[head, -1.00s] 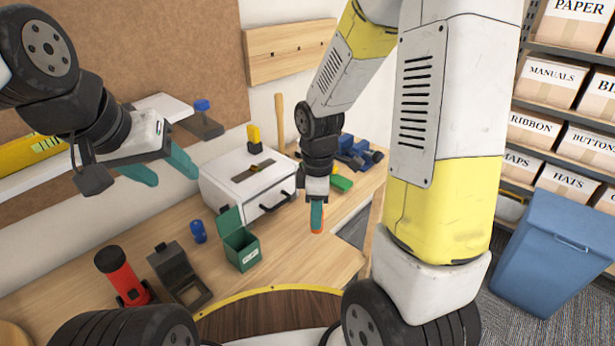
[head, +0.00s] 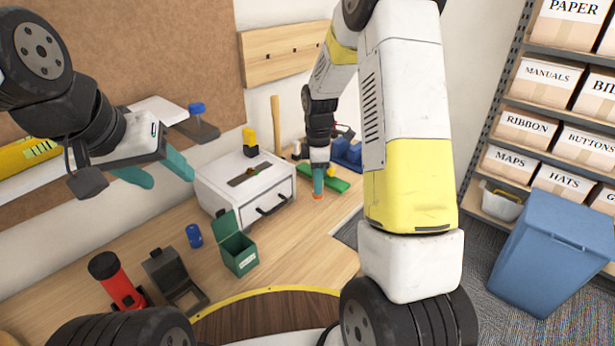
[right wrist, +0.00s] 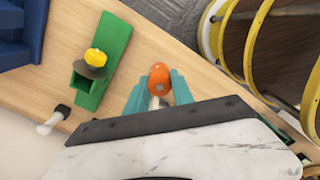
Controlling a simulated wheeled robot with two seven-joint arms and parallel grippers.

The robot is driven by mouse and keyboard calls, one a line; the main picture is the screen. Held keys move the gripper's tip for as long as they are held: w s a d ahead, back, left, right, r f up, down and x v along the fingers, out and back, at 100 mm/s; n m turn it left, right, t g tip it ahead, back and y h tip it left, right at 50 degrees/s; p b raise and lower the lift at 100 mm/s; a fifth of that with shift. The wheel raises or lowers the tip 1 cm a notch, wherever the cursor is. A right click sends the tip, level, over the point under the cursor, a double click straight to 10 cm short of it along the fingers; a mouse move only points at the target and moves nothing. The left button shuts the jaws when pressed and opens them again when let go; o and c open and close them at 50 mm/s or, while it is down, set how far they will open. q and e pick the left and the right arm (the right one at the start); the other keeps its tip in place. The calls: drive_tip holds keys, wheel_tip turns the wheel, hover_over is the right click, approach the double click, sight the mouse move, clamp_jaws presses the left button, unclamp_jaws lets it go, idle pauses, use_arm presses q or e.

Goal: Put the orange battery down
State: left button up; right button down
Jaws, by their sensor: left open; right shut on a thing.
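The orange battery (right wrist: 159,79) is between the teal fingers of my right gripper (right wrist: 160,95) in the right wrist view, its round orange end showing. In the head view my right gripper (head: 318,181) is over the back of the wooden workbench, with a bit of orange (head: 317,196) at its fingertips. I cannot tell whether the battery touches the bench. A green piece (head: 335,184) lies just beside it. My left gripper (head: 155,172) is open and empty, high at the left, well away from the battery.
A white drawer box (head: 225,180) stands left of my right gripper. A green open box (head: 238,255), blue battery (head: 194,235), dark open box (head: 178,285) and red flashlight (head: 118,282) stand along the workbench (head: 290,245). A green holder with a yellow top (right wrist: 101,75) is nearby.

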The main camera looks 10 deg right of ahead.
drive_tip(key=shift+f, duration=1.45)
drive_tip(key=c, duration=1.1)
unclamp_jaws()
drive_tip(key=shift+f, duration=0.15)
wheel_tip(320, 180, up, 12)
drive_tip(key=shift+f, duration=0.1)
drive_tip(key=s+r+m+t, duration=0.2)
drive_tip(key=s+r+m, duration=0.3)
drive_tip(key=s, duration=0.3)
drive_tip(key=s+a+r+m+t+y, duration=0.1)
drive_tip(key=s+r+m+t, duration=0.1)
drive_tip(key=s+r+m, duration=0.3)
drive_tip(key=s+a+r+m+t+y, duration=0.1)
drive_tip(key=s+r+m, duration=0.4)
drive_tip(key=s, duration=0.6)
drive_tip(key=shift+s+m+t, duration=0.2)
drive_tip(key=shift+m+t, duration=0.3)
drive_tip(key=shift+t, duration=0.1)
